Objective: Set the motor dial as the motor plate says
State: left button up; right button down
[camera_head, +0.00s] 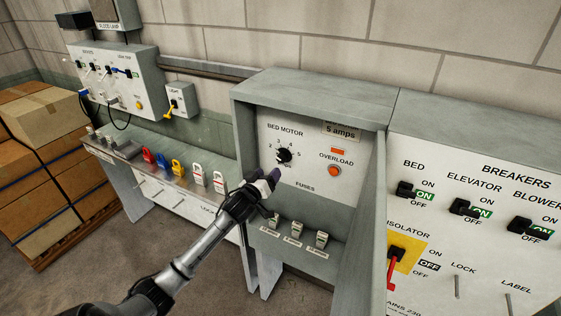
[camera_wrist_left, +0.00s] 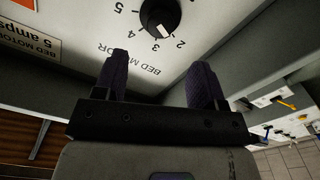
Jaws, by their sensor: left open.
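The black motor dial (camera_head: 284,156) sits on the white panel under the words BED MOTOR, with a scale reading 2 to 5. It also shows at the top of the left wrist view (camera_wrist_left: 160,14), where its white mark points between 2 and 3, seemingly nearer 2. The motor plate (camera_head: 341,131) above right reads "5 amps"; in the left wrist view the plate (camera_wrist_left: 15,36) is upside down. My left gripper (camera_head: 269,176) is open and empty, just in front of and below the dial. Its dark fingers (camera_wrist_left: 162,62) stand apart, not around the dial. My right gripper is out of view.
The overload button (camera_head: 334,171) is right of the dial. Several small fuses (camera_head: 295,230) stand on the ledge below. The cabinet's side walls flank the panel. The breaker panel (camera_head: 475,205) and red isolator handle (camera_head: 393,270) are at right.

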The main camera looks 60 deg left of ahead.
aim_at(280, 159)
pick_arm(q)
jog(key=x, duration=0.9)
jog(key=shift+w+a, duration=0.15)
jog(key=shift+w, duration=0.15)
jog(key=shift+c, duration=0.4)
jog(key=c, duration=0.8)
jog(key=shift+c, duration=0.2)
